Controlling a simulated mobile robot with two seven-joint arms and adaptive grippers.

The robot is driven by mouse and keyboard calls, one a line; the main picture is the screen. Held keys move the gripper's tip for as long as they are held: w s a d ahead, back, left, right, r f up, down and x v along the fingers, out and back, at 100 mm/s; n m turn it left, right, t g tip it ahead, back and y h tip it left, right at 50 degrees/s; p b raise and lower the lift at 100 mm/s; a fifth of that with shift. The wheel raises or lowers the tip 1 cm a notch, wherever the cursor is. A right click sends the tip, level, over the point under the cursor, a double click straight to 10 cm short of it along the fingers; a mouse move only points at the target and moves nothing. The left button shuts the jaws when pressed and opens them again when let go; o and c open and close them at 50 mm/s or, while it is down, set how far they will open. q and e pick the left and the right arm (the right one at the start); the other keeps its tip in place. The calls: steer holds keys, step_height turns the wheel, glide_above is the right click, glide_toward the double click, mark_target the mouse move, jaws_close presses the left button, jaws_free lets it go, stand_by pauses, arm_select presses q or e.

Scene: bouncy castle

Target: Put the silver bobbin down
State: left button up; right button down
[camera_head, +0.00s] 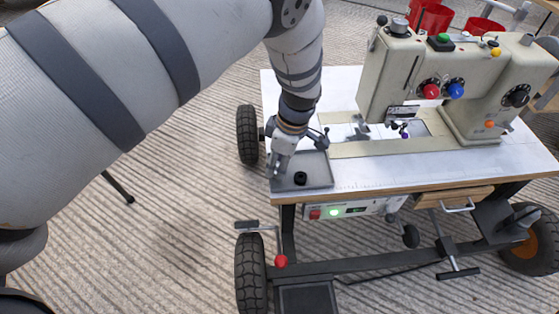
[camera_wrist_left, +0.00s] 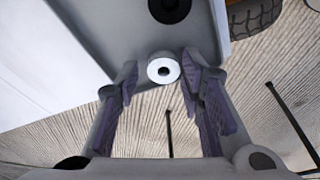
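The silver bobbin (camera_wrist_left: 164,68) shows in the left wrist view as a pale disc with a grey centre, between the fingertips of my left gripper (camera_wrist_left: 160,72). The fingers have purple pads and sit close on either side of it. In the head view my left gripper (camera_head: 280,170) is low at the left side of a grey tray (camera_head: 318,172) on the table's front left corner. The bobbin cannot be made out there. Whether it touches the tray is unclear. A black bobbin-like piece (camera_head: 300,178) stands in the tray, also in the wrist view (camera_wrist_left: 170,8). My right gripper is out of view.
A beige sewing machine (camera_head: 400,65) with coloured knobs stands on the white-topped table (camera_head: 365,180), right of the tray. A control box (camera_head: 350,209) hangs under the front edge. The table has wheels (camera_head: 250,265). Red buckets (camera_head: 435,18) stand behind. Floor at left is mostly clear.

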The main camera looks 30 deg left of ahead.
arm_select(q)
step_height(320, 180, up, 12)
steer(key=d+p, duration=0.2)
steer(key=shift+w+p, duration=0.2)
steer(key=shift+p, duration=0.1)
stand_by(0.4)
